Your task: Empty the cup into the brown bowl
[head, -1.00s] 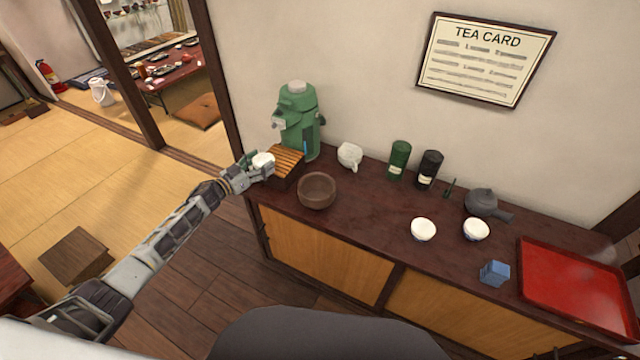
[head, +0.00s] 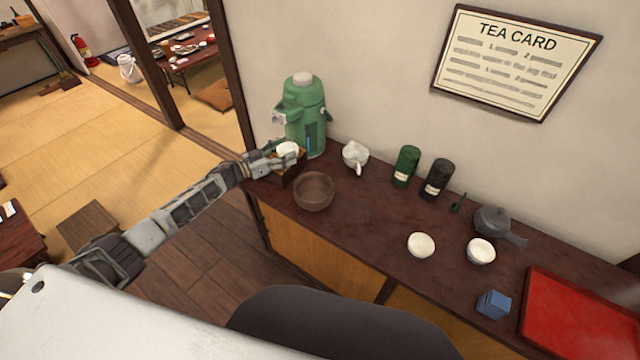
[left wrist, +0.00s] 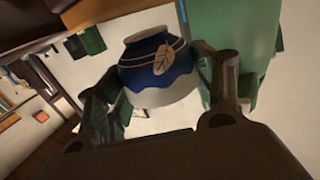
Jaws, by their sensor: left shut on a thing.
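The cup is white inside with a blue band and a leaf mark outside; in the left wrist view the cup (left wrist: 158,75) sits between my fingers. My left gripper (head: 282,156) is shut on the cup (head: 288,149) above the slatted wooden box, in front of the green dispenser. The brown bowl (head: 314,193) stands on the counter, just right of and nearer than the gripper. I see no contents in either. My right gripper is not in view.
The green dispenser (head: 304,118) stands close behind my left gripper. A white pot (head: 355,156), green canister (head: 406,166), black canister (head: 437,179), two white cups, a grey teapot (head: 492,221) and red tray (head: 580,318) stand further right on the counter. Clear counter lies right of the bowl.

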